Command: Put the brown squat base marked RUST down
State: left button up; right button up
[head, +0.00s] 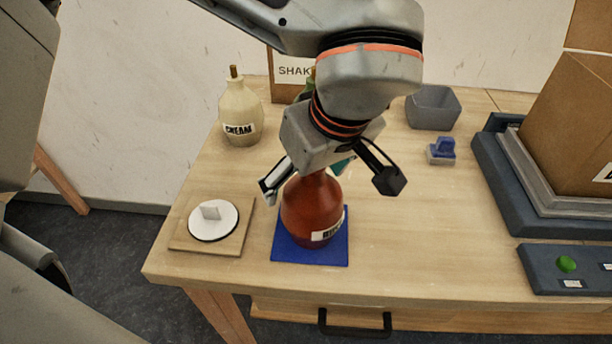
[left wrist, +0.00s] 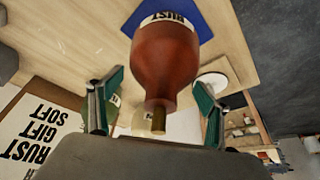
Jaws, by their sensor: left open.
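The brown squat base marked RUST (head: 308,205) stands on a blue mat (head: 318,254) near the table's front left. It also shows in the left wrist view (left wrist: 165,62), with its RUST label and the brass stem at its neck. My left gripper (head: 332,188) is over it, with its fingers spread wide on either side of the neck. In the left wrist view the fingers (left wrist: 157,105) stand apart from the base, with gaps on both sides. The top of the base is hidden by the gripper in the head view. My right gripper is not in view.
A cream base marked CREAM (head: 240,112) stands at the back left. A white disc on a wooden board (head: 213,220) lies left of the mat. A grey bin (head: 433,107), a blue stamp-like block (head: 441,151) and a cardboard box (head: 575,120) are to the right. Table space right of the mat is clear.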

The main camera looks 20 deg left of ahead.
pick_arm(q)
jog(key=p+v, duration=0.2)
jog(key=v, duration=0.9)
jog(key=shift+r, duration=0.1)
jog(key=shift+s+d+r, duration=0.1)
jog(key=shift+d+r, duration=0.15)
jog(key=shift+r, duration=0.15)
jog(key=shift+s, duration=0.1)
